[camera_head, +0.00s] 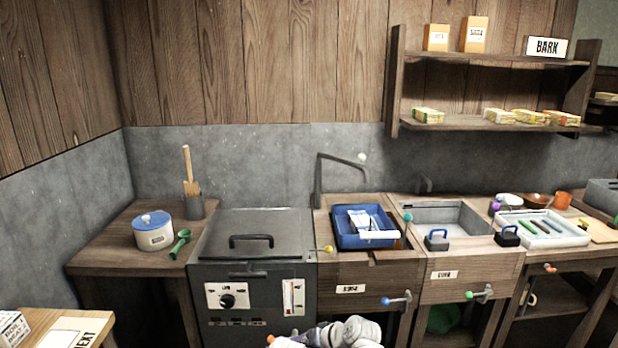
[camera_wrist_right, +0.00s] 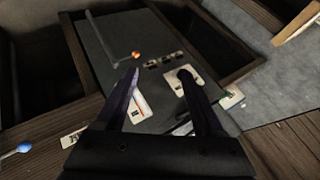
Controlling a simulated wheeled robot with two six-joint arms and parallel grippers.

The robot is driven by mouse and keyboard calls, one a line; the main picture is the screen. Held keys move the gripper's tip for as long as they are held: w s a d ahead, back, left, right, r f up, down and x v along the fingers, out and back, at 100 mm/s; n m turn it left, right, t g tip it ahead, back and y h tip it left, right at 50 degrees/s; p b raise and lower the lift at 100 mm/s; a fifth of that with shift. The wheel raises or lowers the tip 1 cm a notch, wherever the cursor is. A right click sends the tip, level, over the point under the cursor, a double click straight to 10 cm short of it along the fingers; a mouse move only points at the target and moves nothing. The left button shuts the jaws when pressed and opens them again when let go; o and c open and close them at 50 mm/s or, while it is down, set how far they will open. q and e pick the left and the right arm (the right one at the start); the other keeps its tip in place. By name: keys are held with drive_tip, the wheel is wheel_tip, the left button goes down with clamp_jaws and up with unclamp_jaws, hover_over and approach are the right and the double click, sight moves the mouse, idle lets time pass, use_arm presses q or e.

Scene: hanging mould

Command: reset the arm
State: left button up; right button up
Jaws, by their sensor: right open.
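My right gripper (camera_wrist_right: 160,74) shows in the right wrist view with its two dark fingers apart and nothing between them. Behind the fingers is the front of the grey oven-like unit, with its white dial plate (camera_wrist_right: 198,88) and white gauge (camera_wrist_right: 138,108). In the head view, a white-grey part of one of my arms (camera_head: 345,332) shows at the bottom middle, in front of this unit (camera_head: 255,265); no gripper fingers can be made out there. My left gripper is in neither view.
A worktop at left holds a blue-lidded pot (camera_head: 153,233) and a green scoop (camera_head: 181,243). Right of the unit are a blue tray (camera_head: 345,240), a sink (camera_head: 448,218) and a white tray (camera_head: 545,238). Coloured knobs stick out from the fronts. A shelf (camera_head: 480,122) hangs above.

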drive_tip(key=s+d+f+n+g+h, duration=0.2)
drive_tip(key=s+d+f+g+h, duration=0.15)
drive_tip(key=s, duration=0.35)
drive_tip(key=s+d+f+n+g+h, duration=0.2)
drive_tip(key=s+d+f+h, duration=0.15)
drive_tip(key=s, duration=0.45)
wheel_tip(320, 180, up, 16)
drive_tip(key=h+p, duration=0.1)
drive_tip(key=p, duration=1.4)
drive_tip(key=shift+s+d, duration=0.15)
drive_tip(key=shift+s, duration=0.1)
